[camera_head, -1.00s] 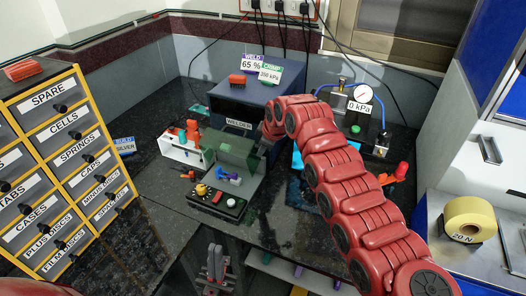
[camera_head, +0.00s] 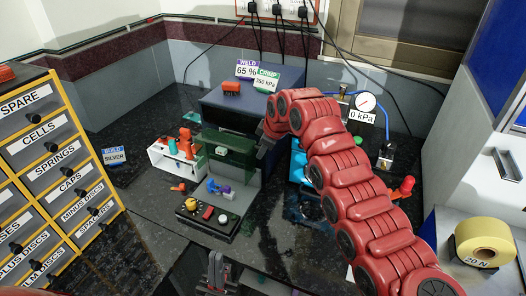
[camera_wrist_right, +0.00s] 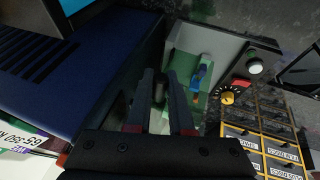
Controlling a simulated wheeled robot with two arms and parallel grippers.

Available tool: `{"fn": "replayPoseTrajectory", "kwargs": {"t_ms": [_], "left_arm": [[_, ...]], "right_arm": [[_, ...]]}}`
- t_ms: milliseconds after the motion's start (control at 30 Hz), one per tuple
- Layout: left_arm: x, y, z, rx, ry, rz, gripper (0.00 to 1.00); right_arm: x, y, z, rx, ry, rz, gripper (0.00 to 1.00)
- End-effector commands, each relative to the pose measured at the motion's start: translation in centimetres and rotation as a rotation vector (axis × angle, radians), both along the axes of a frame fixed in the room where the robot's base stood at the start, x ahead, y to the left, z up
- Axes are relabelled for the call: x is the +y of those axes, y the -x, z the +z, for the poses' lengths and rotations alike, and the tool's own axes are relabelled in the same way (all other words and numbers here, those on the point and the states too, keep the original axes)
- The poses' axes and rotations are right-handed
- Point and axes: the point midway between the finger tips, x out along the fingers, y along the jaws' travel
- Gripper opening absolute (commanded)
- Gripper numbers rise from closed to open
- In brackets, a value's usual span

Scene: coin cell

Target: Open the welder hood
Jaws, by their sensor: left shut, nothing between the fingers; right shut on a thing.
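The welder (camera_head: 245,108) is a dark blue-grey box at the back of the bench. Its see-through green hood (camera_head: 226,146) stands at the front, and its lower edge is above the work area. A small blue and purple part (camera_head: 219,188) sits uncovered below it. My right gripper (camera_head: 263,148) is at the right end of the hood. In the right wrist view, its fingers (camera_wrist_right: 160,88) are closed around a dark piece at the hood's edge; the exact grip is partly hidden. My left gripper (camera_head: 216,268) is shut and empty, low in front of the bench.
A control panel with yellow, red and white knobs (camera_head: 207,215) lies in front of the welder. A white rack (camera_head: 172,158) with colored tools stands left of it. A pressure gauge (camera_head: 365,102) stands at the back right.

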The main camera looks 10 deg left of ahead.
Motion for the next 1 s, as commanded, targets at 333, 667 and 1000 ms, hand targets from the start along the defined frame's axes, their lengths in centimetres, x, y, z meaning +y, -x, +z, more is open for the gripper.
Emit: {"fn": "replayPoseTrajectory", "kwargs": {"t_ms": [333,667,1000], "left_arm": [[0.0,-0.01,-0.14,0.0,0.0,0.0,0.0],[0.0,0.0,-0.13,0.0,0.0,0.0,0.0],[0.0,0.01,-0.15,0.0,0.0,0.0,0.0]], "right_arm": [[-0.08,-0.08,0.02,-0.002,0.001,-0.001,0.0],[-0.06,-0.07,0.04,-0.002,0.0,-0.001,0.43],[-0.04,-0.04,0.1,-0.002,-0.001,0.0,0.49]]}}
